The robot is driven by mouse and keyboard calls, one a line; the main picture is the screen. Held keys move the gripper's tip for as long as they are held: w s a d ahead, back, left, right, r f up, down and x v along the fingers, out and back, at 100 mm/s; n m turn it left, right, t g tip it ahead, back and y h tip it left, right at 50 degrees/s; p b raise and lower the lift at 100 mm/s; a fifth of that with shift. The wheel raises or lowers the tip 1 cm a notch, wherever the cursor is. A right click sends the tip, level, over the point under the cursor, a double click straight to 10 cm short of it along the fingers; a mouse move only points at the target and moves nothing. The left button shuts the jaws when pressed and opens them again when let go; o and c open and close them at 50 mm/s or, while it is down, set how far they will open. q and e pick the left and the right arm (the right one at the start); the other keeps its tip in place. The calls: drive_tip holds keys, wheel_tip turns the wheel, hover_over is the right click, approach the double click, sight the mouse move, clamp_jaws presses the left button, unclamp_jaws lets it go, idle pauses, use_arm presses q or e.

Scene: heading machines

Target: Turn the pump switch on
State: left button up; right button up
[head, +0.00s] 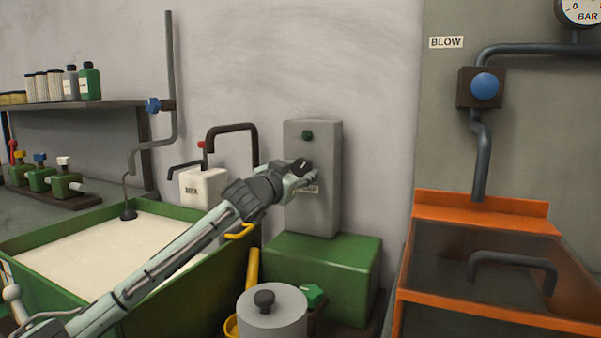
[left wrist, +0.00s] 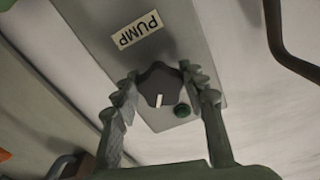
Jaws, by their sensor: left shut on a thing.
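The pump switch is a black knob (head: 302,165) on the front of a grey upright box (head: 318,145). In the left wrist view the knob (left wrist: 160,82) carries a short white mark on the side away from the PUMP label (left wrist: 137,30). My left gripper (head: 304,175) reaches the knob from the left. In the left wrist view the left gripper's fingers (left wrist: 160,76) stand on both sides of the knob, shut on it. A dark green round lamp or button (head: 307,135) is above the knob; it also shows in the left wrist view (left wrist: 182,110). My right gripper is not in view.
The box stands on a green block (head: 335,262) against the wall. A green tank (head: 62,305) of pale liquid lies below my left arm. A grey lidded pot (head: 272,320) is in front. An orange-edged tank (head: 480,215) stands at the right.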

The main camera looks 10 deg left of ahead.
use_arm(q)
drive_tip(key=m, duration=0.5)
drive_tip(key=shift+a+r+m, duration=0.1)
drive_tip(key=shift+a+m, duration=0.05)
drive_tip(key=shift+m, duration=0.25)
drive_tip(key=m, duration=0.4)
drive_tip(key=shift+r+m, duration=0.1)
drive_tip(key=shift+m, duration=0.3)
drive_tip(key=o, duration=1.2)
drive_tip(key=s, duration=0.4)
drive_tip(key=s+a, duration=0.1)
drive_tip(key=s, duration=0.2)
drive_tip(key=s+a, duration=0.1)
drive_tip(key=s, duration=0.3)
drive_tip(key=shift+s+a, duration=0.2)
drive_tip(key=shift+s, duration=0.15)
drive_tip(key=shift+s, duration=0.1)
